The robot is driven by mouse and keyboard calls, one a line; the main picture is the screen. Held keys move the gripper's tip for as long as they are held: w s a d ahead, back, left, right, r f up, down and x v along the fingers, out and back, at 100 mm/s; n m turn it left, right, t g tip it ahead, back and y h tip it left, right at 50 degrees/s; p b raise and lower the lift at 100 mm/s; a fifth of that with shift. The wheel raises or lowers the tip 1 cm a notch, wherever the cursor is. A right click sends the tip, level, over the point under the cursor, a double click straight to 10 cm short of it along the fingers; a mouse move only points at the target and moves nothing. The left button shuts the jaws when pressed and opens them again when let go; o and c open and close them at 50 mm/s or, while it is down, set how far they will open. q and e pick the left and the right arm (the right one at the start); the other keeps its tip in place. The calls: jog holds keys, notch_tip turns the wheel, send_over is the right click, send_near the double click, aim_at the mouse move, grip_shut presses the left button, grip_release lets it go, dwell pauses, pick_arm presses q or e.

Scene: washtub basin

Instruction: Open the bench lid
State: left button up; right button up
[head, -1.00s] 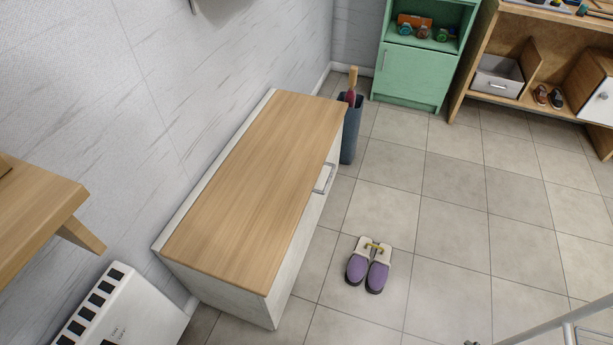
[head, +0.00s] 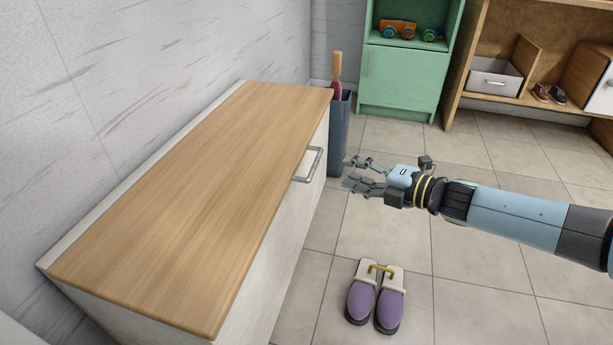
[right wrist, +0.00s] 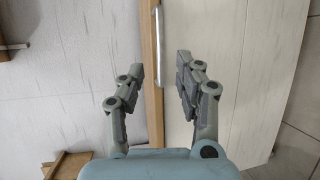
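The bench has a wooden lid (head: 190,190) that lies flat and closed on its white body (head: 268,262). A metal handle (head: 314,164) sits at the lid's front edge. My right gripper (head: 350,173) is open and empty, a little to the right of the handle in the head view and pointing at it. In the right wrist view the handle (right wrist: 159,45) lies beyond the gap between the open fingers (right wrist: 160,70), not touched by them. My left gripper is not in view.
Purple slippers (head: 375,298) stand on the tiled floor in front of the bench. A dark bin (head: 339,135) with an umbrella-like item stands at the bench's far end. A green cabinet (head: 405,78) and a wooden shelf (head: 497,88) stand at the back. Floor between is clear.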

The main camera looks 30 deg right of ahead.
aim_at(316, 159)
jog(key=b+x, duration=0.3)
jog(key=x, duration=0.7)
jog(key=shift+w, duration=0.3)
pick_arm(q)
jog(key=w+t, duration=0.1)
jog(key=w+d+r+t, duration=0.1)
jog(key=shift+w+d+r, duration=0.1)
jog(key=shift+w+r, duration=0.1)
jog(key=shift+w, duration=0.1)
pick_arm(e)
jog(key=shift+r, duration=0.1)
grip_shut()
